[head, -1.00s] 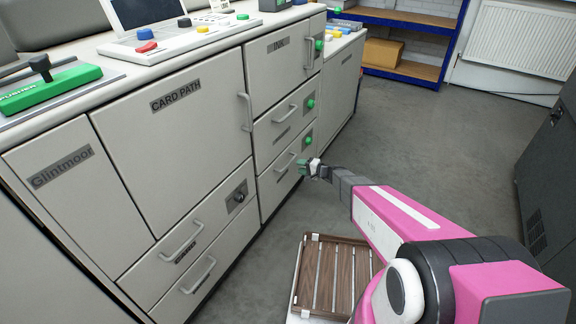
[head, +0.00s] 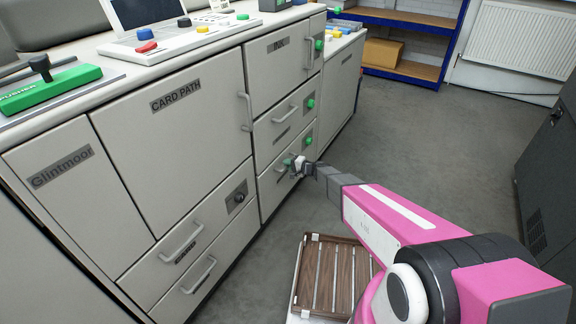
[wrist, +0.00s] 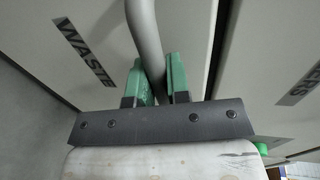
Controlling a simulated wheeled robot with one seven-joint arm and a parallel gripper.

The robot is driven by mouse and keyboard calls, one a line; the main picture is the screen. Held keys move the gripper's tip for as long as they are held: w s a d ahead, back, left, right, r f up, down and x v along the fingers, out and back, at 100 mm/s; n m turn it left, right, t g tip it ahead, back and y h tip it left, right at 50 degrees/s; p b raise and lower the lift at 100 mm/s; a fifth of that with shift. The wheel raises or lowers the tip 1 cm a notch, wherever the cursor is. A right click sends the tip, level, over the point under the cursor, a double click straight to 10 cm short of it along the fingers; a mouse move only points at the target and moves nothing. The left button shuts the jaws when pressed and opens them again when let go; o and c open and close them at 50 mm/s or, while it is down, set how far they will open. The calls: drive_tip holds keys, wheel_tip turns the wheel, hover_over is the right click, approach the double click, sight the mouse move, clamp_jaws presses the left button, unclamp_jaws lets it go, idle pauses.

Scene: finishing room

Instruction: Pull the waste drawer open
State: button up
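The waste drawer, with its WASTE label (wrist: 84,52), fills the left of the wrist view. In the head view its grey front (head: 265,190) is the lowest in the middle stack and sits flush. Its curved bar handle (wrist: 146,30) runs down between my gripper's green fingers (wrist: 156,80). The fingers stand close together and the bar fills the gap, so my gripper looks shut on it. In the head view my gripper (head: 296,164) is at this drawer's front and hides part of the handle.
Other drawers and doors, such as the CARD PATH door (head: 180,140), line the cabinet. A slatted wooden rack (head: 335,280) lies low beside my arm. A dark cabinet (head: 550,180) stands at right. The grey floor (head: 420,130) between is clear.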

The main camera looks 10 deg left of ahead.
drive_tip(key=shift+d, duration=0.1)
clamp_jaws()
drive_tip(key=f+v, duration=0.3)
drive_tip(key=v, duration=1.3)
drive_tip(key=d+f+v, duration=0.1)
drive_tip(key=f+v, duration=0.2)
drive_tip(key=v, duration=1.3)
drive_tip(key=shift+s+d+f, duration=0.15)
drive_tip(key=shift+d+f, duration=0.15)
drive_tip(key=shift+f, duration=0.1)
drive_tip(key=o, duration=0.7)
unclamp_jaws()
drive_tip(key=v, duration=1)
drive_tip(key=shift+s+d, duration=0.15)
drive_tip(key=shift+d, duration=0.2)
